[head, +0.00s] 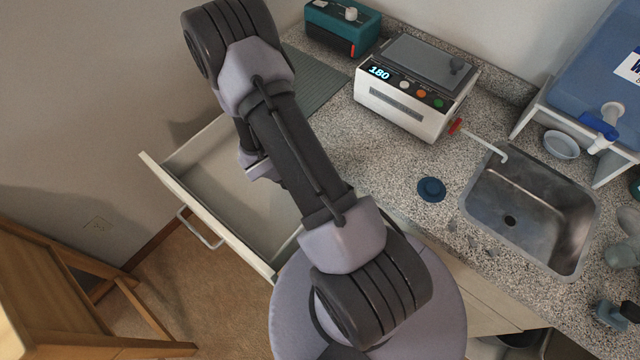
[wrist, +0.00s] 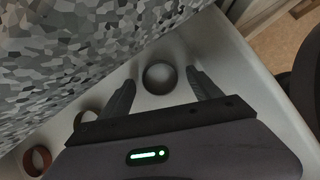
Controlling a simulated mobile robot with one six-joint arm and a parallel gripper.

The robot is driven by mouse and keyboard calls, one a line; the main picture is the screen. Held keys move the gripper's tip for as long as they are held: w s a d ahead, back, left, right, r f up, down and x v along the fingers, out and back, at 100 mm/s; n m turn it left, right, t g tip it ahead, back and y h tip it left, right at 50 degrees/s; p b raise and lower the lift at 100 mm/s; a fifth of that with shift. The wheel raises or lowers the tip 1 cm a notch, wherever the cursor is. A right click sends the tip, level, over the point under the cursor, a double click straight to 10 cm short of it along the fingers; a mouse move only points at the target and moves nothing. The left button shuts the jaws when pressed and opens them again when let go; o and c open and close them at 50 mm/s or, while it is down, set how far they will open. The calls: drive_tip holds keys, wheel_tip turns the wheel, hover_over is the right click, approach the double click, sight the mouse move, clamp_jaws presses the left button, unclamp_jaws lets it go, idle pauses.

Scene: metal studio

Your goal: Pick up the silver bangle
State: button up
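A grey, silver-looking bangle (wrist: 159,91) lies on the pale floor of the open drawer (head: 222,240) in the wrist view. My gripper (wrist: 161,78) is open, with one finger on each side of this bangle and a gap to both. A second greyish ring (wrist: 84,118) lies to the left, partly hidden by my gripper's body. A copper-red ring (wrist: 38,160) lies further to the lower left. In the head view my gripper is inside the drawer, mostly hidden behind my arm, and no ring can be made out.
The speckled counter (wrist: 60,70) overhangs the drawer close to my gripper. The drawer's front wall runs along the other side. On the counter stand a device reading 180 (head: 405,110), a teal box (head: 340,28), a blue disc (head: 431,189) and a sink (head: 535,215).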

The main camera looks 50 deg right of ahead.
drive_tip(key=c, duration=1.3)
